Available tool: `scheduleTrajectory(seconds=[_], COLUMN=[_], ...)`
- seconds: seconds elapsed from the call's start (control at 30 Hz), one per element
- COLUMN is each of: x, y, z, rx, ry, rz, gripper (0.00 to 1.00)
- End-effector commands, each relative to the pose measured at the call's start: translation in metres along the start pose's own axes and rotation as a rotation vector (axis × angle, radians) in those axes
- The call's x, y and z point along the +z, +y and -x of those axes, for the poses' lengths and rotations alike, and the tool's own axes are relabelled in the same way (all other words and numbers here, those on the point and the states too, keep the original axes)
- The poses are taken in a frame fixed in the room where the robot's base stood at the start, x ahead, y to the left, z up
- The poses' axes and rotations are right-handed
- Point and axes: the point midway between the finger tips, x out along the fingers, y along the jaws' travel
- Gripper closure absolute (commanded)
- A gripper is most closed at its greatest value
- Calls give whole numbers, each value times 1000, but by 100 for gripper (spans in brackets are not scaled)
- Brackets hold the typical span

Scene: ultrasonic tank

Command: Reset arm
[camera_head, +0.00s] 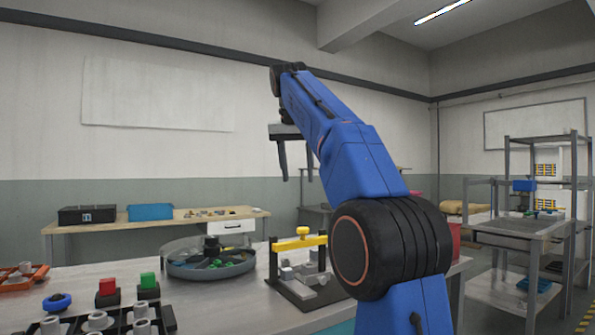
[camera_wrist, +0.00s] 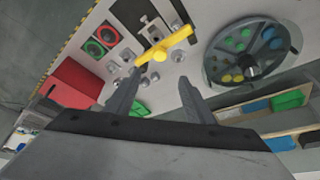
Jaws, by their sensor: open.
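My blue arm is raised over the table in the head view, bent at the elbow. My gripper (camera_head: 297,175) hangs from its end with the fingers pointing down, well above the table. The two dark fingers are apart with nothing between them. In the wrist view, my gripper (camera_wrist: 155,98) is also open and empty. Beyond its fingertips lie the table top and a yellow-handled fixture (camera_wrist: 165,46). That fixture also stands upright on the table in the head view (camera_head: 299,243).
A round grey divided tray (camera_head: 185,270) with coloured pieces sits left of the fixture. Red and green blocks, a blue ring (camera_head: 57,302) and a dark rack (camera_head: 160,318) are at the front left. A wooden bench (camera_head: 100,235) stands behind; grey shelving (camera_head: 510,232) stands at right.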

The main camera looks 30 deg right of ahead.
Motion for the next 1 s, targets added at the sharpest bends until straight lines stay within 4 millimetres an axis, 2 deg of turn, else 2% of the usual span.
scheduleTrajectory(seconds=[0.7, 0.87, 1.0], x=[2, 18, 46], y=[1, 3, 7], z=[5, 2, -7], rx=[-1, -12, -34], ry=[0, 0, -1], rz=[5, 44, 111], gripper=[51, 51, 51])
